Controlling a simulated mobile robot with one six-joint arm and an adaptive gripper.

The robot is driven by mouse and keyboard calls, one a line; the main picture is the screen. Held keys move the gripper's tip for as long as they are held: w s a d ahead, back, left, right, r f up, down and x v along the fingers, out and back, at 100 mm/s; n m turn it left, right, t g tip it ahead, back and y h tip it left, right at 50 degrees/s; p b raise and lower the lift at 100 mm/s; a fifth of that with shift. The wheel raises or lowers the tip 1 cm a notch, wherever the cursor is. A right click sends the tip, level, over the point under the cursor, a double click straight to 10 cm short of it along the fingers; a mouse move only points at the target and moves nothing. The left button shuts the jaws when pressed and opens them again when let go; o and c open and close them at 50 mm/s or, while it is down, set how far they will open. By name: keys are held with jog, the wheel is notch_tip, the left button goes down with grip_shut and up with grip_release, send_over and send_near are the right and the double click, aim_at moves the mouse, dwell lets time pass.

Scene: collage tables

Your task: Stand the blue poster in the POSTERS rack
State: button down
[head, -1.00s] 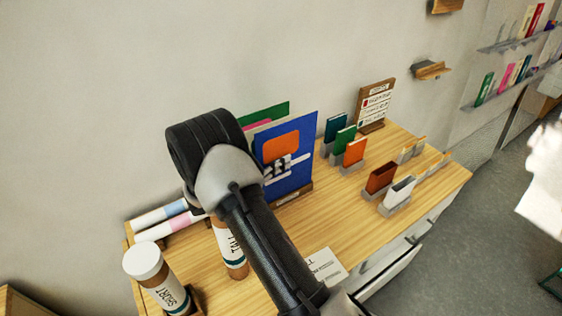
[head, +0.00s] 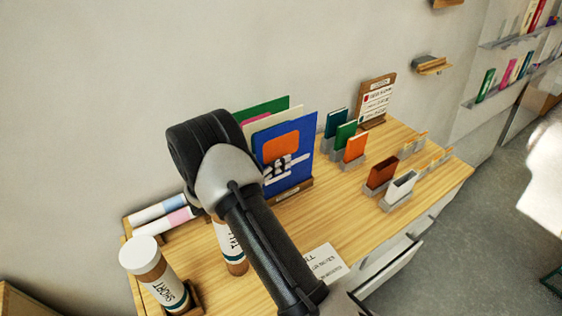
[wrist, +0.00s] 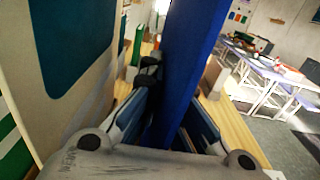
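The blue poster (head: 303,138), with an orange block and a white and dark design, stands upright at the front of the POSTERS rack (head: 305,186). Its lower edge meets the rack's brown front strip; how deep it sits cannot be told. Green (head: 268,107) and cream (head: 272,117) posters stand behind it. In the wrist view the blue poster (wrist: 185,60) runs between the two fingers of my gripper (wrist: 165,105), which appear shut on it. In the head view my own arm hides the fingers and the poster's left edge.
Small card holders with teal, green, orange, brown and white cards (head: 380,172) stand to the right. A sign board (head: 376,101) is behind them. A drawer (head: 390,270) is open in front.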

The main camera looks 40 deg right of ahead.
jog(key=shift+f+b, duration=0.45)
jog(key=shift+f, duration=0.3)
jog(key=c, duration=1.7)
grip_release()
